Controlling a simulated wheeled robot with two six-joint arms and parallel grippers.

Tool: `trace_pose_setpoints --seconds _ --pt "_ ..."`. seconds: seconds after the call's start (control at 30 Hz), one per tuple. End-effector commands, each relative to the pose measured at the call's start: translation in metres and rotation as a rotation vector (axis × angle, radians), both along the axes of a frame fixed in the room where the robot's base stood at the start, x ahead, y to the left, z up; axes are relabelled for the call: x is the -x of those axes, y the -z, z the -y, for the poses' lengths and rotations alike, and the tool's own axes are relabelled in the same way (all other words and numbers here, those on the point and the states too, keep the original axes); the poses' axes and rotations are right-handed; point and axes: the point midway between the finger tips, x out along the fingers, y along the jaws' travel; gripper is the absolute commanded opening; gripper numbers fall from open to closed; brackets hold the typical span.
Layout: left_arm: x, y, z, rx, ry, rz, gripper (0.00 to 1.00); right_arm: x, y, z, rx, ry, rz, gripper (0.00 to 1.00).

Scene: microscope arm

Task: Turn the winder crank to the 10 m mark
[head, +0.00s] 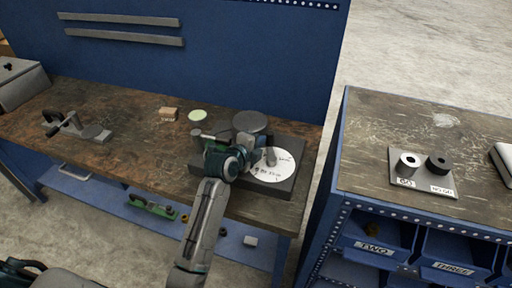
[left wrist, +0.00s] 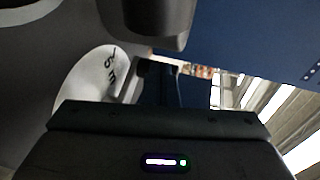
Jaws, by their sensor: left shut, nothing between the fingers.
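The winder sits on a dark base plate (head: 292,190) at the right end of the wooden bench. It has a dark round drum (head: 250,122) and a white marked dial (head: 275,172); the dial also shows in the left wrist view (left wrist: 88,82), with a mark that looks like 5. A grey upright post (head: 271,156), perhaps the crank's handle, stands over the dial. My left gripper (head: 252,151) is shut and empty, beside this post and over the dial; contact cannot be told. In the left wrist view a dark cylinder (left wrist: 160,18) hangs close ahead. My right gripper is not in view.
A wooden block (head: 168,114), a pale green-topped round item (head: 197,116) and a grey clamp-like device (head: 75,126) lie left along the bench. A blue back panel rises behind. A separate cabinet at right carries a tray (head: 425,187) with two rolls.

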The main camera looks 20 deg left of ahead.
Motion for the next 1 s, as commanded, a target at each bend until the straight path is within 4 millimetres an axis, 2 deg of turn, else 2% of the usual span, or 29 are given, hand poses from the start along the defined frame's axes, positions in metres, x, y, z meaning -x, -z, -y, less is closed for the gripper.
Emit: trace_pose_setpoints --seconds 0.4,1.0 --pt "-0.016 0.0 0.01 0.0 0.001 0.0 0.0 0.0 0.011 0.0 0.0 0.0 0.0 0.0" --pt "-0.021 0.0 0.017 0.0 0.001 0.0 0.0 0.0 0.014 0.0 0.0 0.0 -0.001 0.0"
